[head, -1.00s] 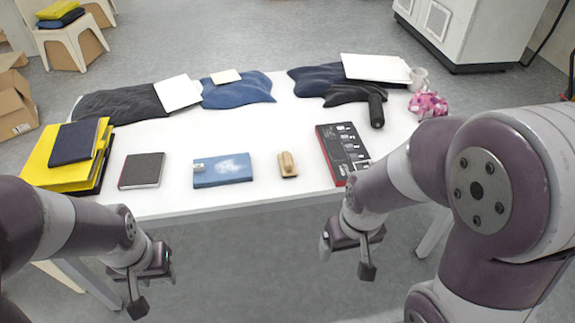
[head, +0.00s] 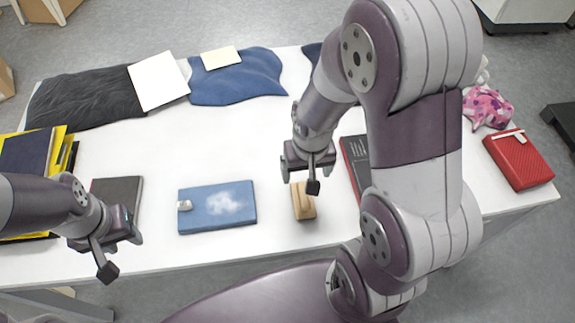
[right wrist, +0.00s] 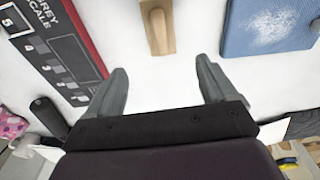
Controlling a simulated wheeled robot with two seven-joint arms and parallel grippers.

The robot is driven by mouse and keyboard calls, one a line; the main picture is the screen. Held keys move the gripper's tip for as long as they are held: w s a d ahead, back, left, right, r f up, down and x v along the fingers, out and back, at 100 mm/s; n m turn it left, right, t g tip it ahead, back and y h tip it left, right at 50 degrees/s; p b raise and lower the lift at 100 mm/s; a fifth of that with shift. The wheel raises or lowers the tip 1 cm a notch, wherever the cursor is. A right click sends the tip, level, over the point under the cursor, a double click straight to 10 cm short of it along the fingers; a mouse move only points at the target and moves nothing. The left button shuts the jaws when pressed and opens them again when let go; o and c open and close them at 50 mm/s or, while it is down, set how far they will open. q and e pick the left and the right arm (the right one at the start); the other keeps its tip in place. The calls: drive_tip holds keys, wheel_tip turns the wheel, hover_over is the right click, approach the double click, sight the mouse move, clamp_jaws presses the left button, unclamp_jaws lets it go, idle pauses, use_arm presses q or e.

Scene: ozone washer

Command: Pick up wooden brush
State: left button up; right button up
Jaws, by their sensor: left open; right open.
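The wooden brush (head: 304,206) is a small tan block with a raised handle. It lies on the white table, between a blue book and a dark red-edged chart box. In the right wrist view the brush (right wrist: 157,28) shows at the top centre, beyond the fingertips and in line with the gap between them. My right gripper (head: 300,181) is open and empty, above and just behind the brush in the head view. Its two fingers (right wrist: 161,80) stand wide apart and apart from the brush. My left gripper (head: 122,254) is open and empty near the table's front left edge.
The blue book (head: 230,208) lies left of the brush, and the chart box (head: 354,162) lies right of it, partly hidden by my right arm. A dark book (head: 124,192) lies further left. Dark and blue cloths (head: 240,78) lie along the back. The table middle is clear.

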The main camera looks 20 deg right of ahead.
sight(303, 196)
drive_tip(key=f, duration=0.2)
drive_tip(key=s+f+b, duration=0.1)
drive_tip(key=f, duration=0.1)
drive_tip(key=shift+a, duration=0.2)
drive_tip(key=f, duration=0.2)
drive_tip(key=w+f+b, duration=0.1)
drive_tip(key=f, duration=0.1)
drive_tip(key=shift+w+d+b, duration=0.15)
drive_tip(key=shift+d+b, duration=0.05)
drive_tip(key=shift+b, duration=0.1)
drive_tip(key=f, duration=0.1)
drive_tip(key=f+b, duration=0.2)
drive_tip(key=f, duration=0.1)
drive_tip(key=shift+s+a, duration=0.1)
drive_tip(key=shift+s, duration=0.15)
drive_tip(key=shift+w+f, duration=0.1)
drive_tip(key=shift+f, duration=0.05)
use_arm(q)
drive_tip(key=f, duration=0.2)
drive_tip(key=s+f, duration=0.1)
drive_tip(key=f, duration=0.1)
drive_tip(key=shift+a+f, duration=0.15)
drive_tip(key=shift+f, duration=0.2)
